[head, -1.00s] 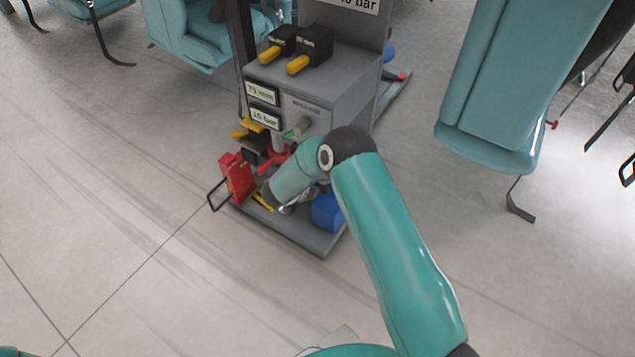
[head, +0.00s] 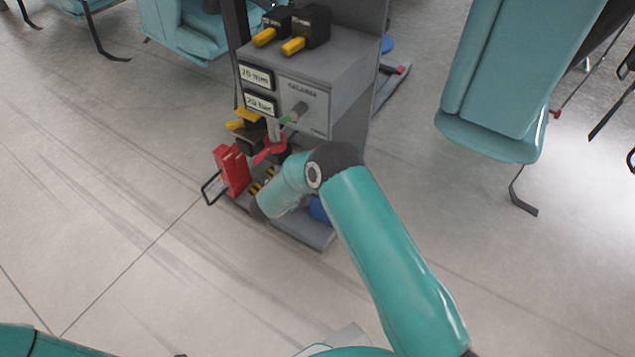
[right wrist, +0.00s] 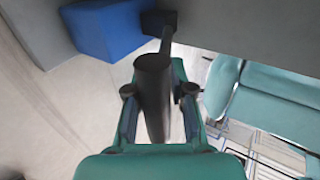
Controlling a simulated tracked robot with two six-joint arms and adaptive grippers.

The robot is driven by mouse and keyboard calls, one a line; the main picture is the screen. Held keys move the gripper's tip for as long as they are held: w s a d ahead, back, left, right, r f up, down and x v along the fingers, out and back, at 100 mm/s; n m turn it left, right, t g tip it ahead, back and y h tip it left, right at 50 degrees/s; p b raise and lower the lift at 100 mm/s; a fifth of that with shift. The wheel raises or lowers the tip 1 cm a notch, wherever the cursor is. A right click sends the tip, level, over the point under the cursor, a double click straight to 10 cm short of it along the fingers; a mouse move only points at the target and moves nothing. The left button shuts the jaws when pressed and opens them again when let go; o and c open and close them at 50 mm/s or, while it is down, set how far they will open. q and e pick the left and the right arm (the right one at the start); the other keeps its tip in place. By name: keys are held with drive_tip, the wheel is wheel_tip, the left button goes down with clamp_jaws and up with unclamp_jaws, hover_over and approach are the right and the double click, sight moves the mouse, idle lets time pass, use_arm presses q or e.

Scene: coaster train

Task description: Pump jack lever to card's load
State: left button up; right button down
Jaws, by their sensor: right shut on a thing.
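The grey jack stand (head: 345,85) is in the upper middle of the head view. Its upper display (head: 255,75) seems to read 70 mm and its lower display (head: 260,103) 20 bar. The card is not in view. In the right wrist view, my right gripper (right wrist: 158,98) is shut on the dark, thick grip of the jack lever (right wrist: 152,85), whose thin rod runs up to a dark block. In the head view, my right arm's wrist hides the gripper and lever beside the jack's base. My left gripper is out of view.
A red block with a wire loop (head: 230,170) stands at the base's left edge. Two yellow-handled black valves (head: 306,28) sit on top of the stand. A blue block (right wrist: 105,30) is close to the lever. Teal seats (head: 520,80) stand right and behind. The left floor is clear.

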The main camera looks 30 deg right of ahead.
drive_tip(key=shift+s+a+f, duration=0.3)
drive_tip(key=shift+a+f, duration=0.05)
drive_tip(key=shift+f, duration=0.15)
drive_tip(key=c, duration=1.1)
unclamp_jaws()
drive_tip(key=shift+c, duration=0.2)
drive_tip(key=shift+d+r, duration=0.1)
drive_tip(key=shift+r, duration=0.05)
drive_tip(key=shift+w, duration=0.1)
drive_tip(key=shift+r, duration=0.1)
drive_tip(key=v, duration=1.2)
drive_tip(key=shift+d, duration=0.1)
